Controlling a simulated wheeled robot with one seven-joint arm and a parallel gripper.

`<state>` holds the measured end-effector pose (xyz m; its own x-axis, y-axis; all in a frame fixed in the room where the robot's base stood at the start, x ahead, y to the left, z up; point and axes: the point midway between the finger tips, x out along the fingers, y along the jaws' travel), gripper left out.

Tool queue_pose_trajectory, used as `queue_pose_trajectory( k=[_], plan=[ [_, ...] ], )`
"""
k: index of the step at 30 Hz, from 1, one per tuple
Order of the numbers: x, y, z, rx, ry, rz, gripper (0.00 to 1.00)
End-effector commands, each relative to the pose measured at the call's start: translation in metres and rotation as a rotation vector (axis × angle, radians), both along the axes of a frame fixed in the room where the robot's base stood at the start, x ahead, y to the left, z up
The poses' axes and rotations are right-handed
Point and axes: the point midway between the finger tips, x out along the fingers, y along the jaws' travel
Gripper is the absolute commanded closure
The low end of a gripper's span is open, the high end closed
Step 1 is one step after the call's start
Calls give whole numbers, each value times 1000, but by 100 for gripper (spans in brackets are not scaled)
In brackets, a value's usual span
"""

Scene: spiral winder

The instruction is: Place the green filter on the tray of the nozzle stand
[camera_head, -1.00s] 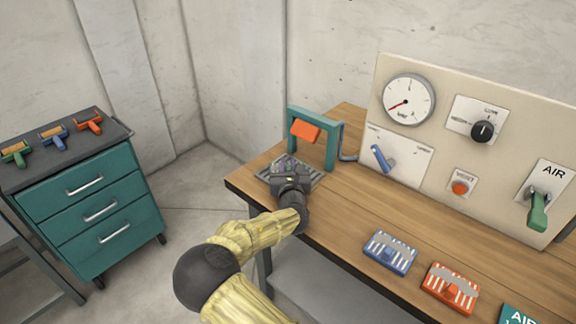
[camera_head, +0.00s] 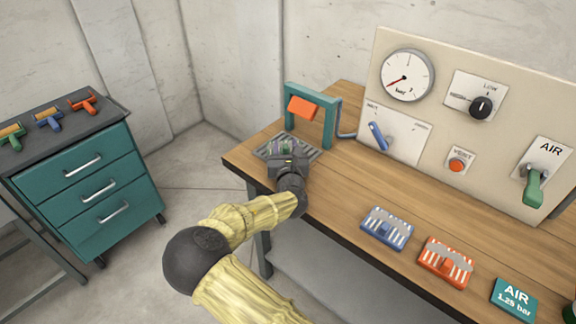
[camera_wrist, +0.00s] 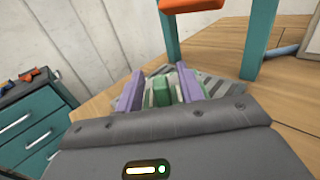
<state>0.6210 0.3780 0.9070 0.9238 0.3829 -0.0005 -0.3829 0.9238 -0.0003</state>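The green filter (camera_wrist: 162,91) shows in the wrist view between the two purple fingers of my gripper (camera_wrist: 160,88). Narrow gaps seem to show on both sides of it, so the fingers look open around it. In the head view my gripper (camera_head: 286,150) is at the front of the nozzle stand (camera_head: 331,122), low over its grey slotted tray (camera_head: 309,153). The filter is at the tray and seems to rest on it; its underside is hidden. The stand's orange nozzle block (camera_head: 302,107) hangs above and behind.
A blue filter (camera_head: 386,228) and a red filter (camera_head: 446,262) lie on the wooden bench (camera_head: 350,192) to the right. A panel (camera_head: 440,90) rises behind. A teal drawer cabinet (camera_head: 92,190) with several rollers stands left.

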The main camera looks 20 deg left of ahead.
Motion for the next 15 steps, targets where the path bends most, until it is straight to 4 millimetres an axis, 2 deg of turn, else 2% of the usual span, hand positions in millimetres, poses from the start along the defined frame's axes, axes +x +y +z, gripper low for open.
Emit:
queue_pose_trajectory(
  k=[15],
  plan=[
    [-79, -33, 0, 0, 0, -1, 62]
  ],
)
